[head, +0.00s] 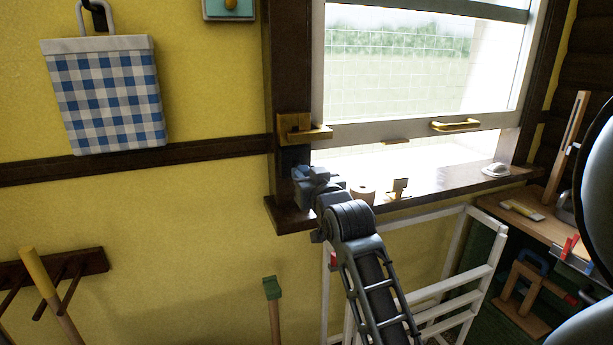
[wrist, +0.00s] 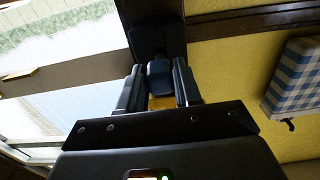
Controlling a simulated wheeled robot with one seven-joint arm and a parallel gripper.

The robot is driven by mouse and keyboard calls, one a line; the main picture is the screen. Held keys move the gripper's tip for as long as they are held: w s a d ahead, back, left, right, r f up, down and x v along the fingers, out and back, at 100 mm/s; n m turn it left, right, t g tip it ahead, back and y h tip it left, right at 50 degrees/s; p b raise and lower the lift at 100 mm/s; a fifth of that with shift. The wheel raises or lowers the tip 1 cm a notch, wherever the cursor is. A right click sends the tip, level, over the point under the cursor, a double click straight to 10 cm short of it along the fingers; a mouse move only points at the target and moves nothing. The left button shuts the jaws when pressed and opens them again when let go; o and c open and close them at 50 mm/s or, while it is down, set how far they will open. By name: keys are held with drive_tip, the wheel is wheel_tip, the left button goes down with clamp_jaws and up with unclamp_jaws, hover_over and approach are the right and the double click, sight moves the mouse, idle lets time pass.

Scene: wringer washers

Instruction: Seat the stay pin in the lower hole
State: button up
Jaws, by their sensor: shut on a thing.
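My gripper (head: 308,176) is at the left window jamb, just below the brass bracket (head: 295,126). In the wrist view my gripper (wrist: 158,82) is shut on a dark blue knob-like piece (wrist: 159,74), which looks like the stay pin's head. A yellowish patch shows below it between the fingers. The pin's shank is hidden. A dark plate (head: 293,155) on the jamb shows behind my gripper. No hole can be made out, so I cannot tell whether the pin is in one. The window sash (head: 400,127) stands raised above the sill.
The dark sill (head: 420,197) holds a small roll (head: 362,194), a brass piece (head: 398,188) and a white object (head: 495,170). A white rack (head: 450,285) stands below. A checked bag (head: 105,95) hangs on the left wall. A cluttered bench (head: 510,205) is at the right.

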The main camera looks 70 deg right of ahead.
drive_tip(key=shift+x, duration=2.15)
idle(2.4)
drive_tip(key=shift+w+r+p, duration=0.1)
drive_tip(key=shift+r+p, duration=0.05)
drive_tip(key=shift+p, duration=0.15)
clamp_jaws()
idle(0.3)
drive_tip(key=o, duration=1)
unclamp_jaws()
drive_tip(key=shift+o, duration=0.5)
drive_tip(key=shift+w, duration=0.1)
drive_tip(key=shift+a, duration=0.1)
drive_tip(key=shift+w, duration=0.1)
drive_tip(key=c, duration=0.3)
drive_tip(key=shift+o, duration=0.2)
